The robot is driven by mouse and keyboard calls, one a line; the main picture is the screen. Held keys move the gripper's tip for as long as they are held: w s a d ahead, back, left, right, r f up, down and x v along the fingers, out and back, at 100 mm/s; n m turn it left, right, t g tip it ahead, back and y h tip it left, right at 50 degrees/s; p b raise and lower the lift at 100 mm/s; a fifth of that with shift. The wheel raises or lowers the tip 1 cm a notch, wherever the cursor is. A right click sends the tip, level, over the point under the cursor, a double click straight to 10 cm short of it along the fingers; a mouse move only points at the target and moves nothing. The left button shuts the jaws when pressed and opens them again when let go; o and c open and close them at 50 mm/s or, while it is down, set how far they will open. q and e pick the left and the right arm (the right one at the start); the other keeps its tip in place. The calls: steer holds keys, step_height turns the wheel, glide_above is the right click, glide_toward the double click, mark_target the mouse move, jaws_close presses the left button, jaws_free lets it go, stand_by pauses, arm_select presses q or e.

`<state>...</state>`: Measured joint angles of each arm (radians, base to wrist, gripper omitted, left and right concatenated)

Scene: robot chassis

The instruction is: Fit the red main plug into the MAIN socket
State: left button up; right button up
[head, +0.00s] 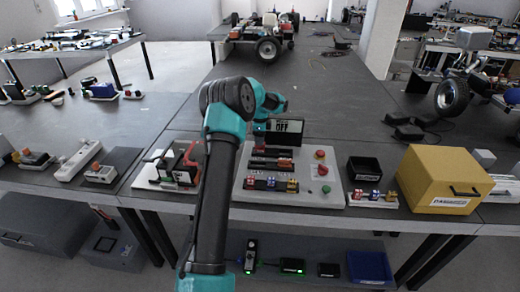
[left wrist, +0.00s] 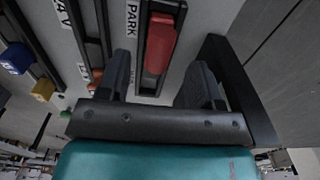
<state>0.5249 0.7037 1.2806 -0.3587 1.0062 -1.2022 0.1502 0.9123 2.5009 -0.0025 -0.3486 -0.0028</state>
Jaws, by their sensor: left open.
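The red plug (left wrist: 160,44) sits in a black slot beside the label PARK in the left wrist view. My left gripper is open, with its two fingers (left wrist: 160,82) on either side of the plug's lower end, apart from it. In the head view my left arm (head: 222,180) reaches up over the light panel (head: 320,197); its fingers cannot be made out there. Dark slots with red parts (head: 270,163) lie on that panel. I cannot tell which socket is MAIN. My right gripper is not in view.
A display reading OFF (head: 286,127) stands at the panel's back. Red and green buttons (head: 321,169) are at its right. A black bin (head: 364,168) and a yellow box (head: 440,180) stand further right. A blue connector (left wrist: 15,58) lies left in the wrist view.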

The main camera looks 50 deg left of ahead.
arm_select(q)
steer(key=shift+f, duration=0.1)
steer(key=shift+w+d+f, duration=0.1)
steer(key=shift+d+f, duration=0.05)
steer(key=shift+f, duration=2.35)
steer(key=shift+c, duration=0.3)
steer(key=c, duration=1)
steer(key=shift+o, duration=0.2)
steer(key=shift+r, duration=0.15)
steer(key=shift+r, duration=1.4)
steer(key=shift+d+r, duration=0.1)
steer(key=shift+r, duration=0.2)
steer(key=s+d, duration=0.3)
steer(key=d, duration=0.1)
steer(key=s+d+r, duration=0.1)
steer(key=s+d, duration=0.6)
steer(key=shift+s+d+r, duration=0.15)
steer(key=shift+s+d, duration=0.15)
steer(key=shift+d, duration=0.1)
